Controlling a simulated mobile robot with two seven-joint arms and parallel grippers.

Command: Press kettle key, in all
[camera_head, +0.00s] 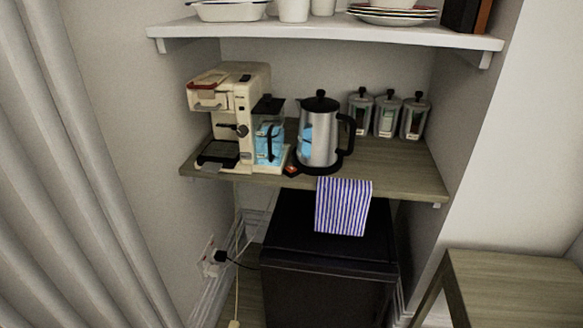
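The kettle (321,132) is a silver electric kettle with a black lid, a black handle on its right side and a blue water window. It stands upright on its black base on the wooden shelf (400,168). At the left front of the base is a small orange-red spot (291,170), which may be the key; it is too small to tell its position. Neither of my grippers is in view.
A cream coffee machine (233,88) stands close left of the kettle. Several glass jars (388,117) stand behind right. A white shelf (330,36) with dishes hangs above. A striped towel (343,207) hangs below in front of a black fridge (325,262). A wooden table (515,290) is at lower right.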

